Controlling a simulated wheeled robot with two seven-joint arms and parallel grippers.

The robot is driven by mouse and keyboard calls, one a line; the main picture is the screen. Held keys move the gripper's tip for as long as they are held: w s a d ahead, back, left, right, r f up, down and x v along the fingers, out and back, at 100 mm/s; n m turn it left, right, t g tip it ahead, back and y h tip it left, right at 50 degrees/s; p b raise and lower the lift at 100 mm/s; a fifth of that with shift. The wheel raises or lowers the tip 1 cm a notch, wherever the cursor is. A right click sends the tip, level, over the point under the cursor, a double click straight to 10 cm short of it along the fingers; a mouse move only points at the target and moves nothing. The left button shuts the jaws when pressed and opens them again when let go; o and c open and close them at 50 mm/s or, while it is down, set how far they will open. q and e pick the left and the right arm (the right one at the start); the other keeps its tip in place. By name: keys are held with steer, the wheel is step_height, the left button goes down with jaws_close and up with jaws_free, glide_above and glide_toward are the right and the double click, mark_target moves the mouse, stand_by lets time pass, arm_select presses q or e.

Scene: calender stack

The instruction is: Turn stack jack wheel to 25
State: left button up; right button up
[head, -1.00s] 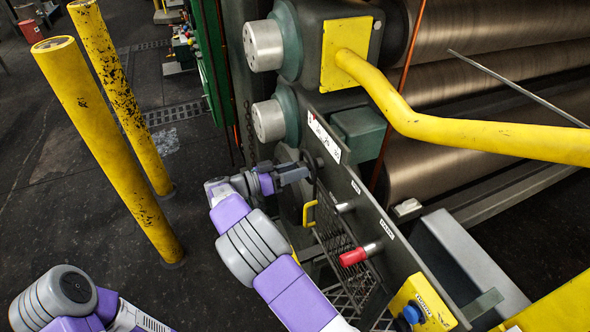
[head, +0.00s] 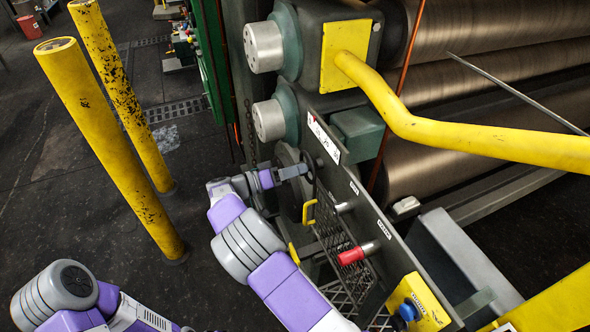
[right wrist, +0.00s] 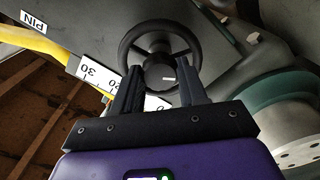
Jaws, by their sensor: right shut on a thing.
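The stack jack wheel (right wrist: 160,44) is a black spoked handwheel, seen nearly face-on in the right wrist view. In the head view only its thin dark edge shows beside the panel. My right gripper (right wrist: 161,74) is shut on the wheel, its two black fingers at the near part of the rim; it also shows in the head view (head: 294,172). A white scale (right wrist: 90,73) lies behind the fingers, with 30 and 20 legible and the rest partly hidden. I cannot read a pointer on it. My left arm shows at the lower left, but its gripper is out of view.
The dark panel (head: 352,192) carries a red-handled knob (head: 352,256) and a yellow handle (head: 309,211) near my right arm. A yellow pipe (head: 470,135) crosses above. Two yellow posts (head: 112,150) stand left, with open floor around them. Large rollers (head: 475,40) lie behind.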

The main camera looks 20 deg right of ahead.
steer(key=o, duration=1.1)
steer(key=shift+c, duration=0.2)
steer(key=shift+a, duration=0.1)
steer(key=a, duration=0.7)
steer(key=shift+s+a, duration=0.15)
steer(key=shift+a, duration=0.05)
